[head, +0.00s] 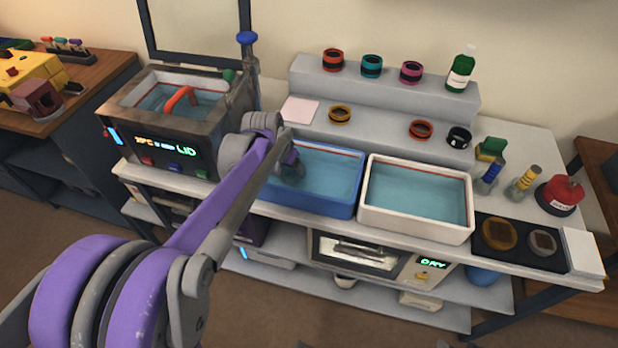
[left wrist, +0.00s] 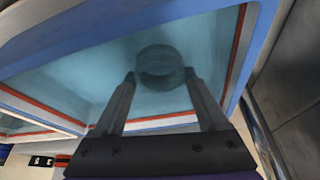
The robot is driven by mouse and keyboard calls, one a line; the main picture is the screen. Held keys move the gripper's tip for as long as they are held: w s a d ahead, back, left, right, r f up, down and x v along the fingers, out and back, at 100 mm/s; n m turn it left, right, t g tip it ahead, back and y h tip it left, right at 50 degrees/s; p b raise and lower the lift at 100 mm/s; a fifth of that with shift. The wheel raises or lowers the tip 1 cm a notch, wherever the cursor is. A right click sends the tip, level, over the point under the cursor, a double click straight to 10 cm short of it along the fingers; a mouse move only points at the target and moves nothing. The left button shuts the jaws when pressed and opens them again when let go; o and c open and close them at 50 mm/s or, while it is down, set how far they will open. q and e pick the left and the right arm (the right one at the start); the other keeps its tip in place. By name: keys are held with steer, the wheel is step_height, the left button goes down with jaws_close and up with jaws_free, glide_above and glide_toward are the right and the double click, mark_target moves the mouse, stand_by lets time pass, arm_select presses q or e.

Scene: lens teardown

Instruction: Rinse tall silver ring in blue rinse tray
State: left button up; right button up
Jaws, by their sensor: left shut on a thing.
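The blue rinse tray (head: 340,208) stands left of the white tray and holds clear blue water. My left gripper (head: 291,168) reaches down into the left part of the blue tray. In the left wrist view the left gripper (left wrist: 160,76) has its two fingers on either side of the silver ring (left wrist: 160,62), shut on it. The ring looks dark grey and round and appears to be in or just over the water; its exact depth is hard to tell. In the head view the ring is mostly hidden by my gripper. My right gripper is not in view.
A white tray (head: 415,222) of water stands directly right. A heated bath (head: 165,150) with a raised lid is on the left. Coloured rings sit on the grey stepped shelf (head: 380,115) behind. A black mat (head: 520,257) with two parts lies at the right.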

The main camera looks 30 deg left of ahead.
arm_select(q)
steer(key=shift+f, duration=0.3)
steer(key=shift+r, duration=0.2)
steer(key=shift+r+p, duration=0.45)
steer(key=shift+f, duration=0.1)
steer(key=shift+f+b, duration=0.35)
steer(key=shift+f, duration=0.2)
steer(key=shift+r, duration=0.15)
